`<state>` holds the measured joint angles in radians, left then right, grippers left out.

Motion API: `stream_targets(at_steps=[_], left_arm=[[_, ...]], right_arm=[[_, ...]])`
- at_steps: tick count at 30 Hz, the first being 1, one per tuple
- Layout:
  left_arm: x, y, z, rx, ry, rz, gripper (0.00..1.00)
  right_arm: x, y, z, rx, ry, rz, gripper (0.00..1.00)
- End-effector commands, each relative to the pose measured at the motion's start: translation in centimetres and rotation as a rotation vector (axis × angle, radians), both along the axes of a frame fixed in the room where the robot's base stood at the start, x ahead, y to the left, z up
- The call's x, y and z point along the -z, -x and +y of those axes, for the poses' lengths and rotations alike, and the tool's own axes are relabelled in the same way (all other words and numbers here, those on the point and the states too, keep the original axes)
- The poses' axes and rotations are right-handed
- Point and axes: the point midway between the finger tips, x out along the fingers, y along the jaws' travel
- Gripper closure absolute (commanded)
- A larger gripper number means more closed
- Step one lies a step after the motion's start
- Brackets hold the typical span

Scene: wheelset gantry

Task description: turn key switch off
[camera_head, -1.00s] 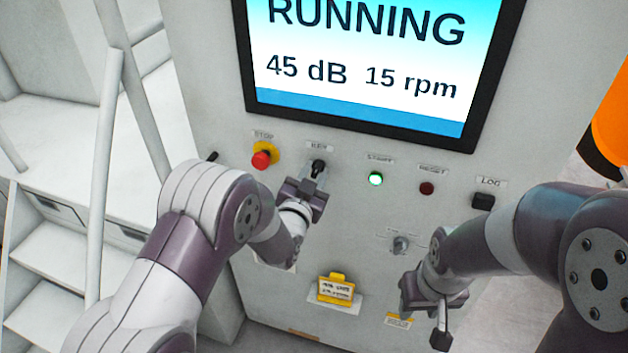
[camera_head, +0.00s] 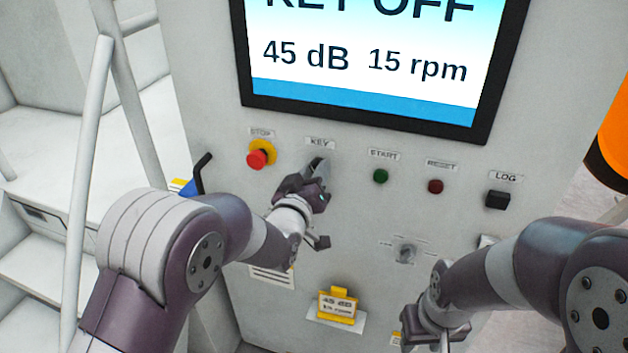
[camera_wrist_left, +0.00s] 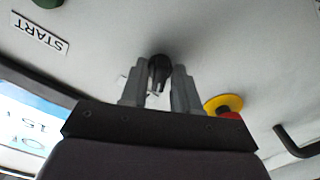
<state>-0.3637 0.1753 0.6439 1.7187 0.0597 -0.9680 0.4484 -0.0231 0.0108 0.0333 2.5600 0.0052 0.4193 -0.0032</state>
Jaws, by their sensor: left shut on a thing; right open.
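The key switch (camera_wrist_left: 159,70) is a dark knob on the panel, under the KEY label (camera_head: 319,142) in the head view. My left gripper (camera_head: 315,172) is at the switch and hides most of it there. In the left wrist view the two fingers of my left gripper (camera_wrist_left: 158,88) stand on either side of the knob, shut on it. The screen (camera_head: 365,50) reads KEY OFF, 45 dB, 15 rpm. The START button (camera_head: 381,176) is dark green and unlit. My right gripper (camera_head: 428,325) is open, low at the panel's right, partly hidden by its own arm.
The red STOP button (camera_head: 257,159) with its yellow collar sits just left of the switch. A red RESET button (camera_head: 435,186), a black LOG part (camera_head: 497,199) and a grey knob (camera_head: 405,254) are to the right.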

Motion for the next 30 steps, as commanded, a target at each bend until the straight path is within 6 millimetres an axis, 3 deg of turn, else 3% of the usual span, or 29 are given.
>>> stream_targets(at_steps=[20, 21, 30], left_arm=[[-0.05, -0.02, 0.01, 0.000, 0.055, 0.017, 1.00], [-0.05, -0.02, 0.01, 0.000, 0.055, 0.017, 0.60], [-0.02, 0.07, 0.03, 0.000, 0.054, 0.018, 0.60]], right_arm=[[0.64, -0.01, 0.00, 0.000, 0.000, 0.000, 0.57], [0.64, -0.01, 0.00, 0.000, 0.000, 0.000, 0.57], [0.69, 0.00, 0.00, 0.000, 0.000, 0.000, 0.57]])
